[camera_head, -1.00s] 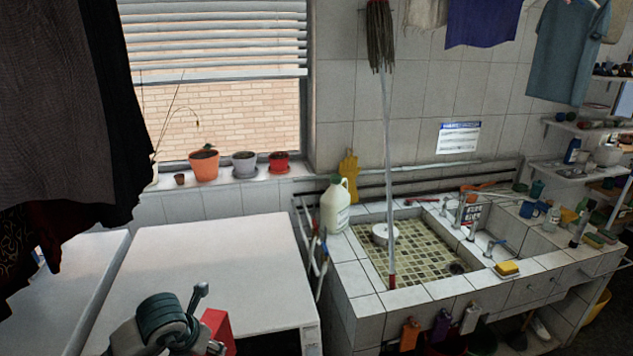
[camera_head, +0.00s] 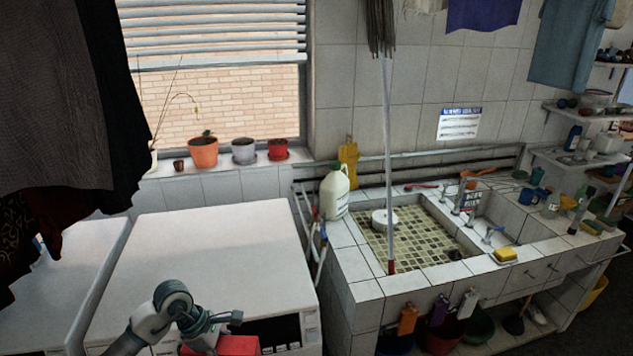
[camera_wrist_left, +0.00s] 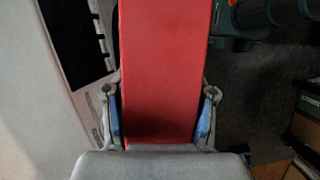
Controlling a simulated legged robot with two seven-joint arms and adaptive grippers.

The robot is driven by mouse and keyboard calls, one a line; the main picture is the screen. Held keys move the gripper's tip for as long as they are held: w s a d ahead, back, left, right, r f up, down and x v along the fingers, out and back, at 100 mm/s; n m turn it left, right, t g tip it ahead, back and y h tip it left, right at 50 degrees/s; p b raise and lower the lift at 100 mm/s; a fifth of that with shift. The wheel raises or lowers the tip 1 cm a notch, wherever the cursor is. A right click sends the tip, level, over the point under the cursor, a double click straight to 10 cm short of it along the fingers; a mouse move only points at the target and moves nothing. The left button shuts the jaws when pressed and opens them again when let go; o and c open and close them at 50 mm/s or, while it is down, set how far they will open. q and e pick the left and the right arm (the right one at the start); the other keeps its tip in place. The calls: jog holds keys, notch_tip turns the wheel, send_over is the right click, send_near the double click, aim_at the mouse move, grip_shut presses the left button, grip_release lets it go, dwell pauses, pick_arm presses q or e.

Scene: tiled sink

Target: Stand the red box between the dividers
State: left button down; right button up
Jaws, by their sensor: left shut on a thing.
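The red box (camera_wrist_left: 163,65) is held in my left gripper (camera_wrist_left: 160,122). In the left wrist view the two blue-padded fingers press on its two sides, and the box reaches past the top edge. In the head view my left gripper (camera_head: 205,340) is at the bottom, in front of the white appliance, and only a part of the red box (camera_head: 238,346) shows at the frame's lower edge. I cannot make out the dividers in either view. My right gripper is not in view.
The white appliance (camera_head: 205,245) has a clear top and a dark front panel close to the box. The tiled sink (camera_head: 375,287) stands to the right. Dark floor shows in the left wrist view, with brown cartons (camera_wrist_left: 302,132) at its lower right.

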pick_arm(q)
jog(key=f+m+g+y, duration=0.1)
jog(key=f+m, duration=0.1)
jog(key=m, duration=0.3)
jog(key=f+m+g+y, duration=0.1)
jog(key=f+m+g, duration=0.1)
jog(key=m, duration=0.3)
jog(key=s+d+f+m+g+y, duration=0.1)
jog(key=f+m, duration=0.2)
jog(key=m, duration=0.1)
jog(key=shift+s+m, duration=0.1)
jog(key=shift+m, duration=0.3)
jog(key=shift+s+f+m+g+y, duration=0.15)
jog(key=shift+f+m+y, duration=0.15)
jog(key=shift+m, duration=0.3)
jog(key=shift+f+m+g+y, duration=0.15)
jog(key=shift+m+y, duration=0.15)
jog(key=shift+m, duration=0.3)
jog(key=shift+d+f+m, duration=0.1)
jog(key=shift+f+m, duration=0.05)
jog(key=shift+m, duration=0.25)
